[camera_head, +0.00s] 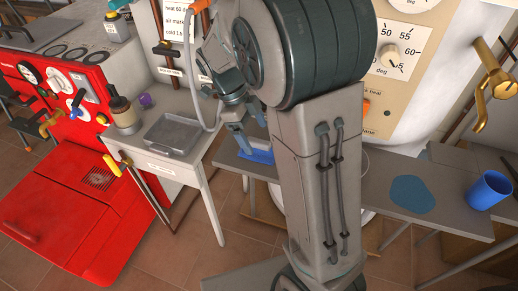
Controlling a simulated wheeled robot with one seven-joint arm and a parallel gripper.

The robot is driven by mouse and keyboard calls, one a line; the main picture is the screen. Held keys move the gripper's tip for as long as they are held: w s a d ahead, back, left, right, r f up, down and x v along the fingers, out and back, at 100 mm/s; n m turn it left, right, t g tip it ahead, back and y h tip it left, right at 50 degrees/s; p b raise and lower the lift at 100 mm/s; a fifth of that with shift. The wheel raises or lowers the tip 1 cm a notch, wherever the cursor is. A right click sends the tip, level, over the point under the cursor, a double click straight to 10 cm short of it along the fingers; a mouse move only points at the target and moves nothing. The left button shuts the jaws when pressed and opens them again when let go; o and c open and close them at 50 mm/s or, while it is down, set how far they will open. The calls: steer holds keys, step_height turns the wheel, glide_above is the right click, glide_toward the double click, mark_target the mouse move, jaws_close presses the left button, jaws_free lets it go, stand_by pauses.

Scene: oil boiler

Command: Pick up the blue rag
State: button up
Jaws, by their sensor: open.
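A bright blue flat piece (257,156), which looks like the blue rag, lies on the grey bench in the middle of the view. It is partly hidden by my arm. My gripper (247,133) points down just above it, with its fingers apart and nothing seen between them. I cannot tell whether a fingertip touches the blue piece. A darker blue, flat, rounded patch (411,194) lies on the right part of the bench; I cannot tell whether it is cloth or a spill.
A blue cup (489,190) stands at the bench's right end. A small table (208,160) with a grey tray (172,134) is left of my gripper. A red boiler (85,210) fills the left. A cream tank with a dial (390,58) rises behind the bench.

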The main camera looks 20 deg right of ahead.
mark_target(259, 141)
steer(key=x, duration=0.3)
steer(key=b+x, duration=0.1)
steer(key=x, duration=0.1)
steer(key=shift+w+a+f, duration=0.1)
steer(key=shift+w+f, duration=0.1)
steer(key=shift+w, duration=0.05)
steer(key=c, duration=1.1)
steer(key=shift+r, duration=0.1)
steer(key=shift+r, duration=0.55)
steer(key=p+v, duration=0.1)
steer(key=v, duration=0.1)
steer(key=shift+w+a+r, duration=0.15)
steer(key=shift+r, duration=0.15)
steer(key=w+a, duration=0.3)
steer(key=a, duration=0.1)
steer(key=w+a+p, duration=0.1)
steer(key=w+a, duration=0.2)
steer(key=a, duration=0.2)
steer(key=w+a, duration=0.4)
steer(key=shift+a+f+p, duration=0.1)
steer(key=shift+a+p, duration=0.2)
steer(key=shift+a, duration=0.05)
steer(key=shift+o, duration=0.6)
steer(key=shift+d, duration=0.1)
